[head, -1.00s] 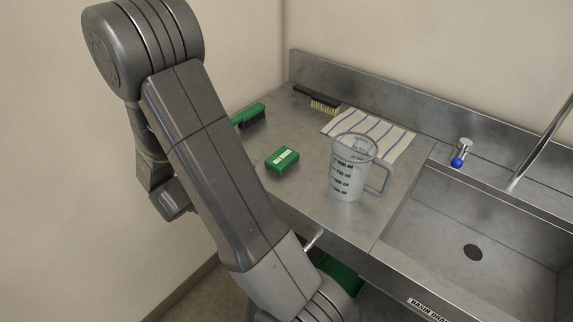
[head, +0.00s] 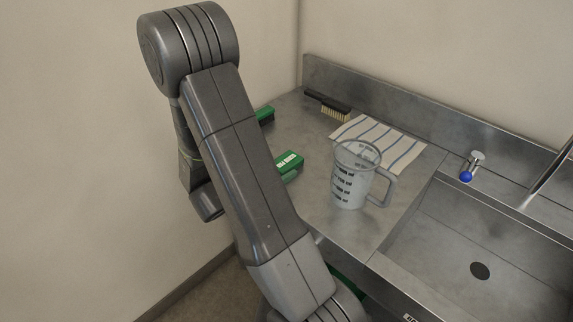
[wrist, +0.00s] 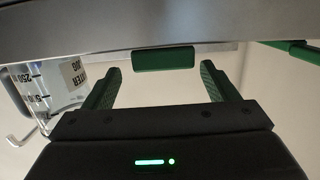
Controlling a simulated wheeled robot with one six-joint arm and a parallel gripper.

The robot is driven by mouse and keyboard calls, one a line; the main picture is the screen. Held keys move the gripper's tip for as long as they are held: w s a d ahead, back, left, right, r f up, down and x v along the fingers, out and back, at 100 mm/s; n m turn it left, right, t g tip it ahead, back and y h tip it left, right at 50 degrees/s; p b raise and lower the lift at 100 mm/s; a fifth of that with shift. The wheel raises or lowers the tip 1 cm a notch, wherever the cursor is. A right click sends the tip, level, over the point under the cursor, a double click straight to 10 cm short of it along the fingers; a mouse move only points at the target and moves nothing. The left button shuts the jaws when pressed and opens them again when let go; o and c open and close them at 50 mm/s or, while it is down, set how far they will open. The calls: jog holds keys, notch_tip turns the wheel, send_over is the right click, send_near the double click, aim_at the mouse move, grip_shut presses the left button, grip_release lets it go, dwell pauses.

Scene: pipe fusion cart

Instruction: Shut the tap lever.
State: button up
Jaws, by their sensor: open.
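The tap (head: 476,159) is a short chrome post at the back of the sink. Its lever ends in a blue ball (head: 466,177), which points toward the front. The spout (head: 546,172) rises to its right. In the head view the gripper cannot be made out; my arm is at the left, well away from the tap. The tap does not show in the wrist view.
A clear measuring jug (head: 349,185) stands on the counter between my arm and the sink (head: 445,235), near a striped cloth (head: 400,146). A green box (head: 289,161) is partly behind my arm. Brushes lie at the back left.

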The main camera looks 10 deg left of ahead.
aim_at(288, 160)
jog(key=x, duration=0.5)
jog(key=shift+w+a+f+p, duration=0.1)
jog(key=shift+a+f+p, duration=0.1)
jog(key=shift+p, duration=0.15)
jog(key=c, duration=1.1)
jog(key=shift+r, duration=0.15)
jog(key=shift+c, duration=0.2)
